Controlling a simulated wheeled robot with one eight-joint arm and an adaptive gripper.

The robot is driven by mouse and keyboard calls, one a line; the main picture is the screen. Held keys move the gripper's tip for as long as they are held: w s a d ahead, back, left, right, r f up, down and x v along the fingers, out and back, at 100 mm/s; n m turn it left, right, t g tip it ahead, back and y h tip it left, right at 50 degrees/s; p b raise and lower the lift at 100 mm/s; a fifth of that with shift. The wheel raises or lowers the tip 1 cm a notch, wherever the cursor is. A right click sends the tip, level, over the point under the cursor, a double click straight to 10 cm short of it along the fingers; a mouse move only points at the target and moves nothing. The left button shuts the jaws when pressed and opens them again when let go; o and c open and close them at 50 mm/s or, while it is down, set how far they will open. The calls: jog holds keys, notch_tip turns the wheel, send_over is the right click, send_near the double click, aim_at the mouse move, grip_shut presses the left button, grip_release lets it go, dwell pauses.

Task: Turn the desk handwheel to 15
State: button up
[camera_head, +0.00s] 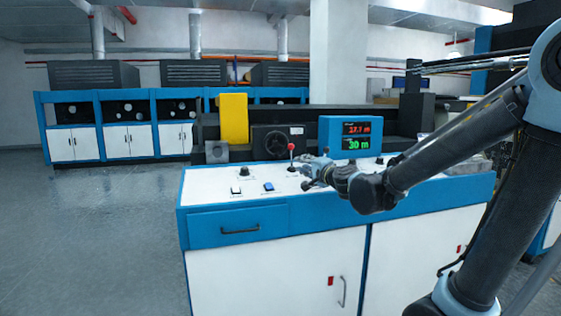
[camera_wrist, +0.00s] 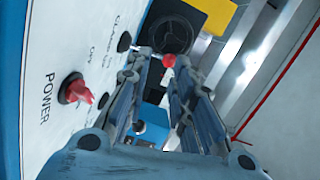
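The black handwheel (camera_head: 275,142) is at the back of the desk, right of a yellow panel. It also shows in the wrist view (camera_wrist: 174,32), beyond the fingertips. Its scale and setting are too small to read. My gripper (camera_head: 310,171) is above the desk top, to the right of and in front of the handwheel. In the wrist view its two fingers (camera_wrist: 163,62) are spread apart with nothing seen clamped between them. The red ball of a lever (camera_wrist: 168,60) shows between the fingertips; I cannot tell how near it is.
The lever (camera_head: 291,148) stands upright in front of the handwheel. A display (camera_head: 356,136) right of it shows red digits and a green 30 m. A red POWER switch (camera_wrist: 76,91) is on the white panel. A blue switch (camera_head: 268,187) sits at the desk's front. The left floor is clear.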

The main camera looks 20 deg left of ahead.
aim_at(280, 158)
jog(key=a+m, duration=0.1)
jog(key=w+a+m+t+h, duration=0.1)
jog(key=a+m, duration=0.1)
jog(key=a+f+m, duration=0.1)
jog(key=shift+w+a+m+h, duration=0.15)
jog(key=shift+w+m+h, duration=0.1)
jog(key=shift+m+h, duration=0.05)
jog(key=shift+w+a+f+m+t+h, duration=0.25)
jog(key=shift+a+f+m+t+h, duration=0.2)
jog(key=shift+m, duration=0.25)
jog(key=x, duration=1.7)
jog(key=shift+a+f, duration=0.1)
jog(key=shift+a, duration=0.05)
grip_shut()
